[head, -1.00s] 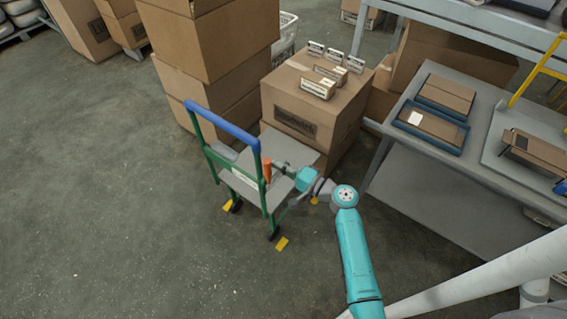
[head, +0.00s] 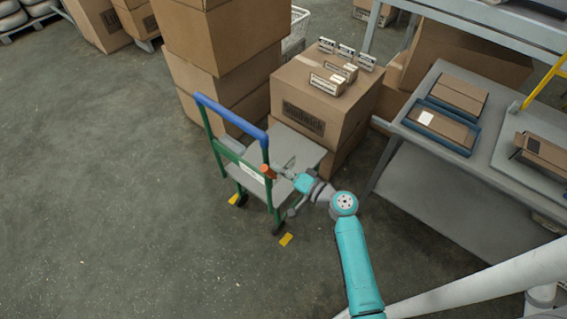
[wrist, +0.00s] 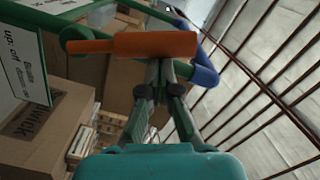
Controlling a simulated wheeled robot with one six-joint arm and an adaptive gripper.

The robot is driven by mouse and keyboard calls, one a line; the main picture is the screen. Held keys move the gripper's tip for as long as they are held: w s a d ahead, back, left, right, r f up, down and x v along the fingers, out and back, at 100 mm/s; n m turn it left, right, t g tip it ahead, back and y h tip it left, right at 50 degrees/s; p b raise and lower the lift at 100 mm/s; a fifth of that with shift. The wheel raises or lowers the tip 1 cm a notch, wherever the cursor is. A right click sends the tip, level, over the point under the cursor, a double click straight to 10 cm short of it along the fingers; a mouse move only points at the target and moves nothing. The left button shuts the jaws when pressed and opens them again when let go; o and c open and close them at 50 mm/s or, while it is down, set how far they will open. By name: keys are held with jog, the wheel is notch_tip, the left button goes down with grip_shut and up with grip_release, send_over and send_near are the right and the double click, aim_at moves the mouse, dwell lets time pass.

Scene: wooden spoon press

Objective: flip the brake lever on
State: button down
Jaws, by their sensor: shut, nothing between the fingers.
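The orange brake lever (head: 268,172) is on the near upright of the green cart frame (head: 266,200) with the blue push handle (head: 230,116). In the head view it looks short and tilted, its end toward the lower right. In the wrist view the lever (wrist: 155,45) lies across the top of the picture. My gripper (head: 279,171) is shut and empty, right beside the lever. In the wrist view its fingertips (wrist: 160,64) are at the lever's thick part and seem to touch it. A white brake label (wrist: 28,60) is partly readable: "up: off".
The cart's grey deck (head: 300,150) lies behind the lever. A large labelled box (head: 318,115) and stacked boxes (head: 215,45) stand behind the cart. A grey table (head: 445,150) with trays is at the right. The floor at the left is clear.

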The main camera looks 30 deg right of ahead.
jog(key=n, duration=0.1)
jog(key=a+n, duration=0.1)
jog(key=s+a, duration=0.1)
jog(key=shift+a+f+n, duration=0.15)
jog(key=shift+f+n, duration=0.15)
jog(key=shift+n, duration=0.1)
jog(key=shift+s+a+f+n+h, duration=0.2)
jog(key=shift+a+f+n, duration=0.4)
jog(key=shift+n, duration=0.25)
jog(key=shift+s+a+f+n+h, duration=0.1)
jog(key=shift+s+a+f+n, duration=0.15)
jog(key=shift+a+f+n, duration=0.55)
jog(key=shift+s+a+f+n+h, duration=0.1)
jog(key=shift+s+a+f+n, duration=0.15)
jog(key=shift+a+n, duration=0.5)
jog(key=shift+d+f, duration=0.1)
jog(key=shift+f, duration=0.1)
jog(key=shift+r, duration=0.1)
